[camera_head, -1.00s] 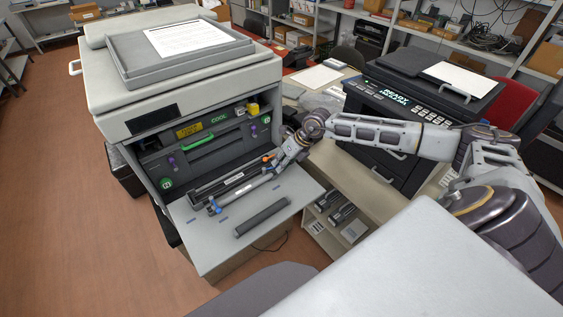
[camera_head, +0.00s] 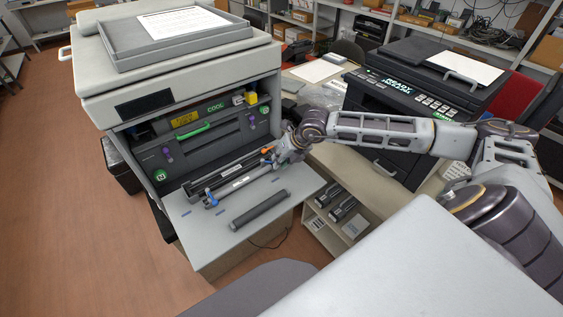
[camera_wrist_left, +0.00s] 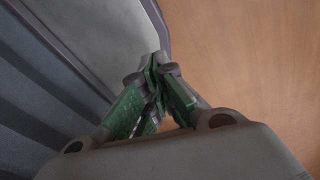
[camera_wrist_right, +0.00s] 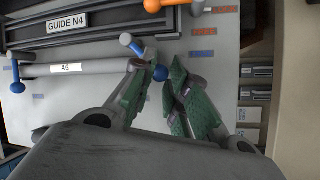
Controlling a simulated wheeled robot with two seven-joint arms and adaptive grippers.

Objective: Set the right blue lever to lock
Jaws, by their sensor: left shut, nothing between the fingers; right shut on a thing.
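A long grey cartridge labelled A6 (camera_wrist_right: 95,68) lies on the copier's open front door (camera_head: 180,215), beside a dark unit labelled GUIDE N4 (camera_wrist_right: 90,25). A blue lever (camera_head: 211,201) also shows at the left end. My left gripper (camera_wrist_left: 158,65) is shut and empty, seen only in its wrist view, above the floor.
An orange knob (camera_wrist_right: 153,5) sits on the dark unit close to my right fingers. A loose dark roller (camera_head: 260,211) lies at the door's front. The copier (camera_head: 180,70) stands open behind. A black printer (camera_head: 420,95) stands right, beneath and behind my right arm.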

